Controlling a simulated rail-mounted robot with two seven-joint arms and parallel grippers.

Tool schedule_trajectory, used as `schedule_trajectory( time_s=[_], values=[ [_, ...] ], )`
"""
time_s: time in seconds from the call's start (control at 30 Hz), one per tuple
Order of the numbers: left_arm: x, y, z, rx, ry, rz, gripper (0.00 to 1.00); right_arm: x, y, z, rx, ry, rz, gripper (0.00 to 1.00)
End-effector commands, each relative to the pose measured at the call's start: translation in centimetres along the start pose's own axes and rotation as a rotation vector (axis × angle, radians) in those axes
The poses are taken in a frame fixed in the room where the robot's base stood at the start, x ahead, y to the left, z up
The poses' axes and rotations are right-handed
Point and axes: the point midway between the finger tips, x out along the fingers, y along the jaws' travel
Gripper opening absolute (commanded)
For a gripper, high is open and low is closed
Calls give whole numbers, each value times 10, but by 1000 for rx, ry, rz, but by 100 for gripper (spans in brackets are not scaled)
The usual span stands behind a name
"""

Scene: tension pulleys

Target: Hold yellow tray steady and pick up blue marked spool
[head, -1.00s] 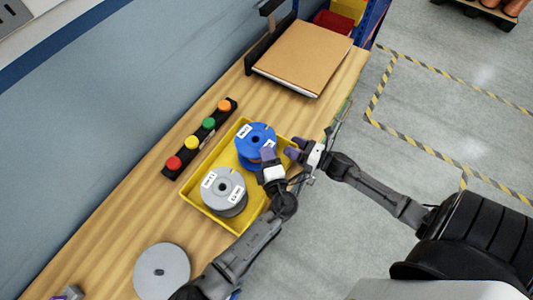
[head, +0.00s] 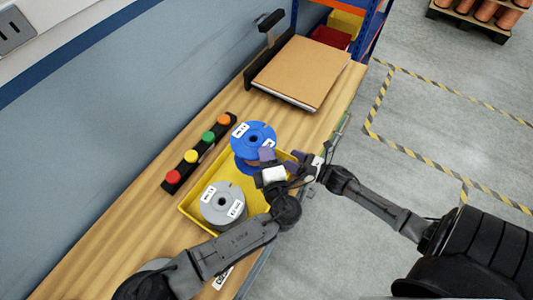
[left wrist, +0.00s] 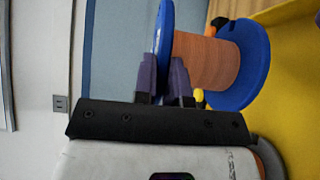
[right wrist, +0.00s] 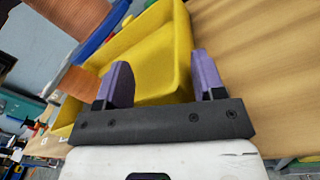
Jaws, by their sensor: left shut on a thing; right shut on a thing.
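The blue spool (head: 253,140), with white labels and copper-coloured winding, is at the far end of the yellow tray (head: 193,209). My left gripper (head: 267,164) is shut on the rim of its upper flange; in the left wrist view the flange (left wrist: 164,35) runs down between the fingers (left wrist: 163,82). The spool appears lifted a little; its underside is hidden. A grey spool (head: 222,203) stands in the tray's near part.
A black bar with coloured buttons (head: 198,153) lies left of the tray. A brown folder stack (head: 301,70) lies at the table's far end. A grey disc (head: 157,266) is partly hidden by my left arm. The table's right edge runs close beside the tray.

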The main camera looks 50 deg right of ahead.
Motion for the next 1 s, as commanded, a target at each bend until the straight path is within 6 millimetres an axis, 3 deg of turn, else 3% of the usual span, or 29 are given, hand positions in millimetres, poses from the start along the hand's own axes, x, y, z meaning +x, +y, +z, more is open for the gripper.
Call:
schedule_trajectory(
  time_s=[0.03,0.13,0.17,0.43,0.77,1.0],
  values=[
    [0,0,0,0,-1,4,0,-4,-2,-11,3,19,-9,19],
    [0,0,0,0,-1,4,0,-4,-2,-11,3,19,-9,19],
    [0,0,0,0,0,4,0,-4,-2,-11,3,19,-9,65],
    [0,0,0,-1,0,4,0,-3,-1,-11,3,19,-8,90],
    [0,1,0,-1,0,4,0,-3,-1,-8,2,15,-6,93],
    [0,1,0,-1,0,4,0,-27,-1,-7,3,15,-8,93]
  ],
)
